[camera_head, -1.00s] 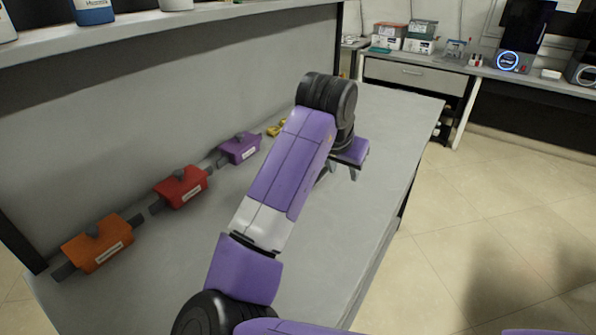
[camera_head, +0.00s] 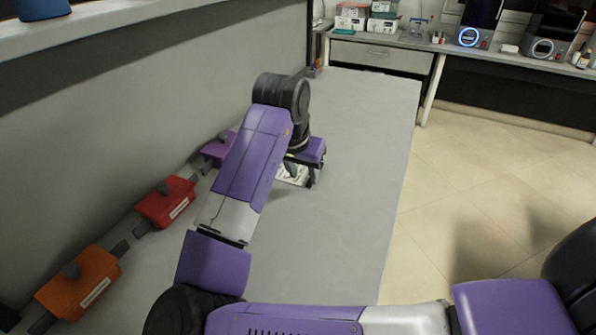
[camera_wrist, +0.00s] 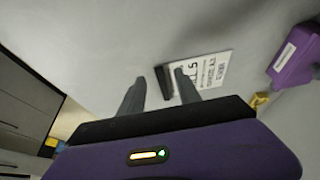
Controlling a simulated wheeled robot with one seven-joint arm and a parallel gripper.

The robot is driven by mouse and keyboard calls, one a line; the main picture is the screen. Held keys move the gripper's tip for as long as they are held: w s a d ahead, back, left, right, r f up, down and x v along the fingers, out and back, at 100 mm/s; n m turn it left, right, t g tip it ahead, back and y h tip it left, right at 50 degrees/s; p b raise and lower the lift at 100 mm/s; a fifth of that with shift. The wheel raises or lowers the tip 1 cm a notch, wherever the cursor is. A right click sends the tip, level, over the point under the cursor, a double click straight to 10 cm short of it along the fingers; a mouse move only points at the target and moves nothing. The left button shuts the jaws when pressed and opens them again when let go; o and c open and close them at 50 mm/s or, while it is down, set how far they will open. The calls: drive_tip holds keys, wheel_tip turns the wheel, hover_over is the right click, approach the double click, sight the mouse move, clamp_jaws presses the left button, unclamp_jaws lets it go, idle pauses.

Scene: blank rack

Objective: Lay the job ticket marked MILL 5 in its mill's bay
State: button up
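A white ticket (camera_wrist: 210,69) with black print lies on the grey bench in the wrist view. A "5" is readable on it; the rest is too small to be sure of. A dark block (camera_wrist: 163,82) is at its near end. My gripper (camera_wrist: 160,90) is open, its fingers apart, with the dark block showing between them. I cannot tell how high the fingers are above the bench. In the head view my gripper (camera_head: 299,178) is over the ticket (camera_head: 291,174) and partly hides it. No bay marked for a mill is clearly readable.
Orange (camera_head: 80,284), red (camera_head: 166,203) and purple (camera_head: 218,148) labelled blocks stand along the back panel at the left; the purple one is partly hidden by my arm. The bench (camera_head: 350,120) is clear to the right and beyond. A shelf (camera_head: 110,27) overhangs the left.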

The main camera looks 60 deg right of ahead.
sight(308, 185)
drive_tip(key=x, duration=0.4)
drive_tip(key=shift+s+f, duration=0.15)
drive_tip(key=shift+f, duration=0.1)
clamp_jaws()
